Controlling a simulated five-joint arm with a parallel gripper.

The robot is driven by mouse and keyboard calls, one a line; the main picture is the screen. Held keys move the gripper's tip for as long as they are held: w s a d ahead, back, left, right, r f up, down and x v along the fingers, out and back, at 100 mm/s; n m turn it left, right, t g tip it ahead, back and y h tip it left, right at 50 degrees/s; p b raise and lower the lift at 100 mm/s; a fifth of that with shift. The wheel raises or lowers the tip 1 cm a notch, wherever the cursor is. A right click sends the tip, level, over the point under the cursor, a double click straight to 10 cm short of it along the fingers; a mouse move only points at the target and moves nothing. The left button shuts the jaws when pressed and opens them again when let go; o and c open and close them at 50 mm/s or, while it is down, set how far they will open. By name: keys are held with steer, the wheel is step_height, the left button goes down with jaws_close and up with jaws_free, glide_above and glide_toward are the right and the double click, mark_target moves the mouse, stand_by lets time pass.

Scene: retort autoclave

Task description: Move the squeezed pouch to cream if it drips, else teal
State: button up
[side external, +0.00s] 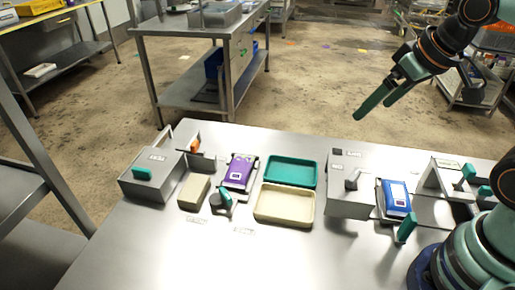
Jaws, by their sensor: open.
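My gripper (374,105) is open and empty, raised in the air above the back right of the table, apart from everything. A purple pouch (240,170) with a white label lies in the left part of the table, just left of the trays. A blue pouch (396,197) lies in a metal fixture at the right, close to my arm's base. The teal tray (291,161) and the cream tray (259,203) are at the middle, teal behind cream. Both trays look empty. I cannot tell whether either pouch drips or is being squeezed.
A grey metal box (138,188) with a teal handle and a tan block (193,192) stand at the left. A teal-handled lever (224,197) is in front of the purple pouch. A metal housing (347,206) stands right of the trays. The table's front middle is clear.

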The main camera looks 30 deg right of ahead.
stand_by(0.3)
steer(key=n+g, duration=0.6)
steer(key=n, duration=2.1)
glide_above(241, 163)
step_height(241, 163, down, 11)
step_height(241, 163, down, 12)
steer(key=c, duration=1.5)
steer(key=shift+r, duration=0.15)
